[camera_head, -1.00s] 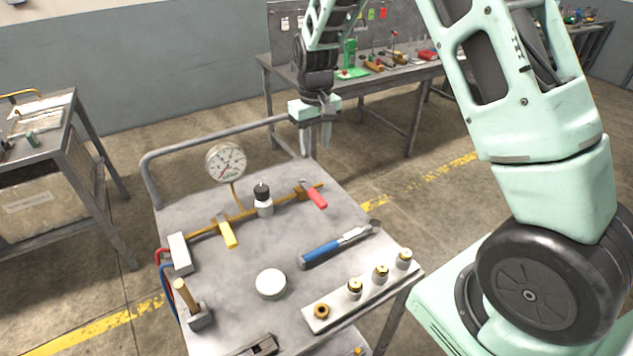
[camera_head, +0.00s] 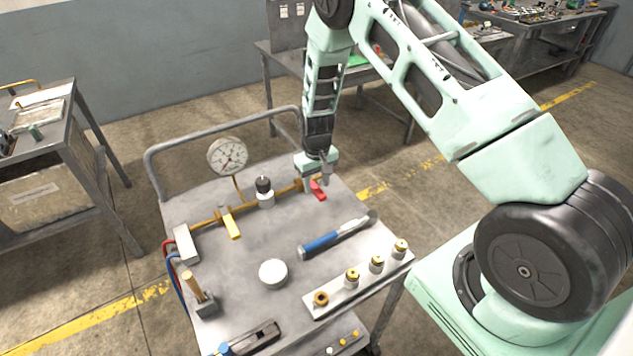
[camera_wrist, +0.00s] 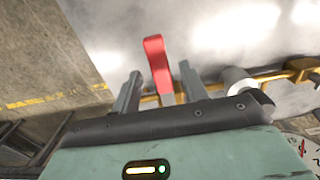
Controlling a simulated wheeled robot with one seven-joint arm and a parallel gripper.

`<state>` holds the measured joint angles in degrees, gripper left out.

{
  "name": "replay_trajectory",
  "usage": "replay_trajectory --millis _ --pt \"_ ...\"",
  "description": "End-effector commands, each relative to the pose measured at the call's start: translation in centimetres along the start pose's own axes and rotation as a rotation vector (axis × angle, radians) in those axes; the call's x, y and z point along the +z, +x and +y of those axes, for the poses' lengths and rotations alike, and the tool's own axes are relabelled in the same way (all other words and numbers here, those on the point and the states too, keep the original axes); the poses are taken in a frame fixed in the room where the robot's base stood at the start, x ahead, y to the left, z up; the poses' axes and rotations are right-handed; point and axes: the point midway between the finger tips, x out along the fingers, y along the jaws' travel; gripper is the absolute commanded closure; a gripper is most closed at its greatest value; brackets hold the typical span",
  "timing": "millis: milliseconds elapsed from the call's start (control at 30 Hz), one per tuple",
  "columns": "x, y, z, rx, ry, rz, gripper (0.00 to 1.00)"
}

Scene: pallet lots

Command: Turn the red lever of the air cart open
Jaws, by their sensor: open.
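The cart (camera_head: 245,285) has a grey metal top with a brass pipe running across it. The red lever (camera_head: 318,190) sits at the right end of that pipe and points toward the cart's front right. My gripper (camera_head: 318,180) is at the lever, pointing down. In the wrist view the red lever (camera_wrist: 158,62) stands between the two open fingers of my gripper (camera_wrist: 158,88), with a gap on each side. The lever's pivot end is partly hidden by my gripper. A yellow lever (camera_head: 232,224) sits further left on the pipe.
A pressure gauge (camera_head: 228,156) rises behind the pipe, and a black-topped white fitting (camera_head: 265,190) stands mid-pipe. A blue-handled tool (camera_head: 335,237), a white disc (camera_head: 273,273) and a fitting block (camera_head: 345,292) lie in front. The cart's handle rail (camera_head: 215,138) runs behind.

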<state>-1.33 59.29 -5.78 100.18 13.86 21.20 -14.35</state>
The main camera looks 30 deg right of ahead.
Motion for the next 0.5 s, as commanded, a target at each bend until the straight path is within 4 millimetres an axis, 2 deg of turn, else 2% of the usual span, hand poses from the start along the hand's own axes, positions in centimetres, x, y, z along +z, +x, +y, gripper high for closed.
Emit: replay_trajectory --millis 200,467,500 --pt "0.03 1.26 0.0 0.0 -0.001 -0.001 0.56" --pt "0.01 1.36 0.0 0.0 -0.001 0.0 0.56" --pt "0.02 1.35 0.0 0.0 -0.001 0.0 0.65"
